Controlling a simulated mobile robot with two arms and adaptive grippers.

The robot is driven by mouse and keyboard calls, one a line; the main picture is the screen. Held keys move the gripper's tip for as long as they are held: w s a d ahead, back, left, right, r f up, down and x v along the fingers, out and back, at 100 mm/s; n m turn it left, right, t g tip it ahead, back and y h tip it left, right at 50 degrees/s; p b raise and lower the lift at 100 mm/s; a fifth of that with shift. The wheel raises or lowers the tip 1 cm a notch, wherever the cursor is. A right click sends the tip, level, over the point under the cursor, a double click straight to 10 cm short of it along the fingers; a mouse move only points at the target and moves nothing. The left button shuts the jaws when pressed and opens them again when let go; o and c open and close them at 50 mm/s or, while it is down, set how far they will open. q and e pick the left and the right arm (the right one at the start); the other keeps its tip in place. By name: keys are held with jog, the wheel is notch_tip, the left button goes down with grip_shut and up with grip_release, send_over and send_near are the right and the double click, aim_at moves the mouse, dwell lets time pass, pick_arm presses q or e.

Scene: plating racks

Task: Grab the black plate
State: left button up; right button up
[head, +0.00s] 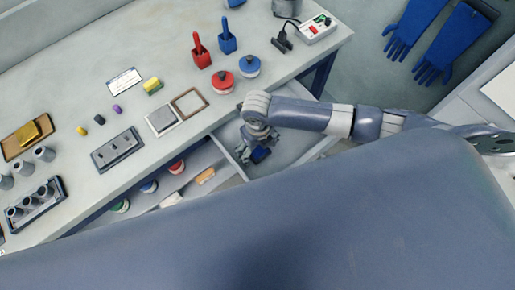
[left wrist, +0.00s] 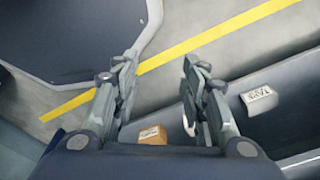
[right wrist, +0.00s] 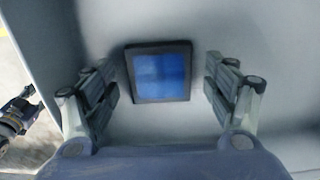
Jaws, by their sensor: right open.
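A square black plate (right wrist: 130,75) with a blue middle lies flat in a pale open drawer (right wrist: 235,30). In the head view the plate (head: 262,155) shows partly behind my right gripper (head: 257,142). In the right wrist view my right gripper (right wrist: 163,78) is open, with one finger to each side of the plate and a gap between; how high it hangs is hard to tell. My left gripper (left wrist: 158,92) is open and empty; it shows only in its own wrist view.
A workbench (head: 75,75) stands above the drawer. On it are a framed pale square (head: 163,120), a brown frame (head: 189,103), a red pot (head: 222,83) and a blue pot (head: 249,67). An open shelf with several small pots is left of the drawer.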

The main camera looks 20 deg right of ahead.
jog(key=c, duration=1.6)
pick_arm(q)
jog(key=shift+s+a+f, duration=0.1)
jog(key=shift+s, duration=0.8)
pick_arm(e)
jog(key=shift+r, duration=0.1)
